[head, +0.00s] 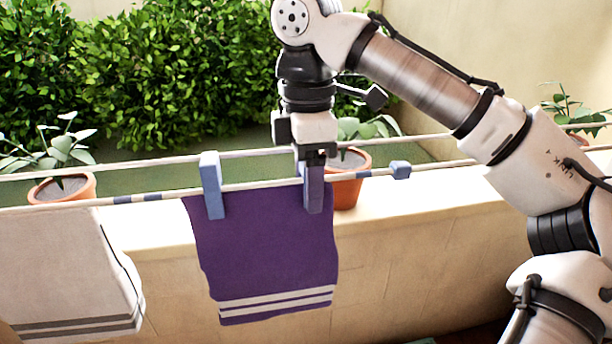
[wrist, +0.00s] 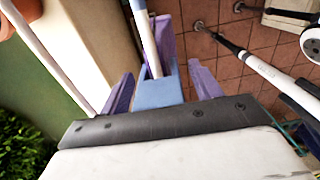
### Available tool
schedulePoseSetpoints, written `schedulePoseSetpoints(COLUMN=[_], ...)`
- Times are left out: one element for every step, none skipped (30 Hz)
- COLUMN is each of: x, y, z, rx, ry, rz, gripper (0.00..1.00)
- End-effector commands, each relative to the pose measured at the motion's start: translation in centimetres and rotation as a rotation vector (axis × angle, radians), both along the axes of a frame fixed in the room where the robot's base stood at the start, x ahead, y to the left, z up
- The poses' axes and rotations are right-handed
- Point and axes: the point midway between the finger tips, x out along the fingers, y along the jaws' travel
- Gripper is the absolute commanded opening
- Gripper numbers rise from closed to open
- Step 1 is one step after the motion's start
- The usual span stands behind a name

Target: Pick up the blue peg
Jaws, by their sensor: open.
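The blue peg (wrist: 158,92) clips the purple towel (head: 262,250) to the front line, near the towel's right top corner. In the wrist view it sits between the two purple fingers of my gripper (wrist: 160,86), with a gap on each side. My gripper (head: 313,200) points down from above the line and is open, one finger on either side of the peg. In the head view the near finger hides most of this peg. A second blue peg (head: 212,185) holds the towel's left top corner.
Two pale lines (head: 150,163) run across the view. A white towel (head: 60,270) hangs at left. Potted plants (head: 62,188) stand behind on the low wall (head: 420,215).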

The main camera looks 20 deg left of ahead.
Motion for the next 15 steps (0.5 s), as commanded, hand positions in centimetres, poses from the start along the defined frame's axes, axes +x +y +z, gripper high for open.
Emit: schedulePoseSetpoints(x=[0.0, 0.0, 0.0, 0.0, 0.01, 0.01, 0.01, 0.01, 0.01, 0.01, 0.01, 0.01, 0.01, 0.01, 0.01], y=[0.0, 0.0, 0.0, 0.0, 0.01, 0.01, 0.01, 0.01, 0.02, 0.02, 0.01, 0.02, 0.02, 0.02, 0.02], z=[0.1, 0.1, 0.1, 0.1, 0.1, 0.09, 0.09, 0.09, 0.09, 0.09, 0.09, 0.08, 0.08, 0.08, 0.08], rx=[0.0, 0.0, 0.0, 0.0, 0.0, 0.0, 0.0, 0.0, 0.0, 0.0, 0.0, 0.0, 0.0, 0.0, 0.0], ry=[0.0, 0.0, 0.0, 0.0, 0.0, 0.0, 0.0, 0.0, 0.0, 0.0, 0.0, 0.0, 0.0, 0.0, 0.0], rz=[0.0, 0.0, 0.0, 0.0, 0.0, 0.0, 0.0, 0.0, 0.0, 0.0, 0.0, 0.0, 0.0, 0.0, 0.0], gripper=[0.64, 0.64, 0.61, 0.57, 0.53, 0.48, 0.44, 0.4, 0.35, 0.31, 0.27, 0.22, 0.18, 0.17, 0.17])
